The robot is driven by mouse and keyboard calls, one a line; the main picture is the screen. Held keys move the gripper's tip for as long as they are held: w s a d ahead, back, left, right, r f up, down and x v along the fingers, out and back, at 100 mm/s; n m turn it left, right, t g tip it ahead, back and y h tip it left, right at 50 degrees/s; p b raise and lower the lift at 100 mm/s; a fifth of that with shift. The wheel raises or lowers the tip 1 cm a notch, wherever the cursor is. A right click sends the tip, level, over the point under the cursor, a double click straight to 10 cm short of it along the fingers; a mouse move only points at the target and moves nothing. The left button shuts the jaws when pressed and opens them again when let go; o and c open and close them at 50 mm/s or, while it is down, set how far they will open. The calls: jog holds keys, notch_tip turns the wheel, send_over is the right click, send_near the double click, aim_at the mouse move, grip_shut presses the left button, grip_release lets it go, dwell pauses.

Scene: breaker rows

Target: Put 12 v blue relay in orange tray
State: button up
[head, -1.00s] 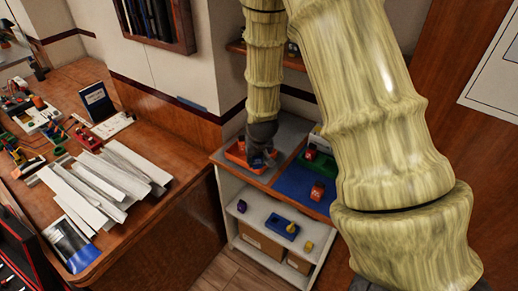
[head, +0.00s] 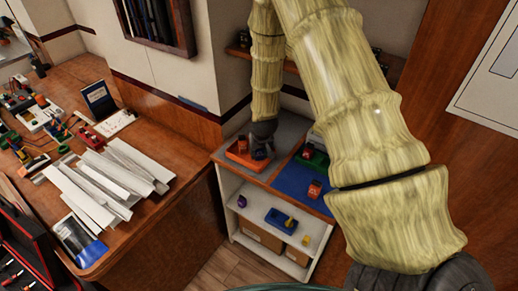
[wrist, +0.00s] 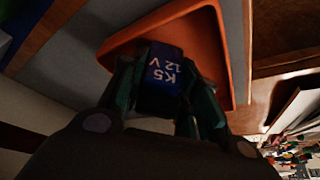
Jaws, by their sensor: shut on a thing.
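The blue relay (wrist: 163,72), marked "K5 12 V", is between the two fingers of my gripper (wrist: 160,95) in the wrist view. My gripper is shut on it. The orange tray (wrist: 207,35) lies behind and around the relay in the wrist view, so the relay is over or in the tray; I cannot tell whether it touches the tray floor. In the head view the orange tray (head: 237,158) sits on the left of the shelf top, and my gripper (head: 261,153) is at its right part. The relay is hidden by the gripper there.
A blue mat (head: 290,181) with an orange-red relay (head: 315,189) lies right of the tray. A green tray (head: 318,161) stands behind it. The lower shelf holds a blue tray (head: 279,218) and a purple item (head: 241,201). A workbench with white strips (head: 105,185) is at left.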

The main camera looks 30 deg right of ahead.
dwell(0.3)
jog(key=shift+f, duration=0.2)
jog(key=o, duration=0.8)
jog(key=shift+c, duration=0.2)
jog(key=shift+r, duration=0.1)
jog(key=shift+r, duration=0.15)
jog(key=b+v, duration=0.4)
jog(key=v, duration=0.8)
jog(key=shift+s+b, duration=0.15)
jog(key=shift+b, duration=0.15)
jog(key=shift+a, duration=0.1)
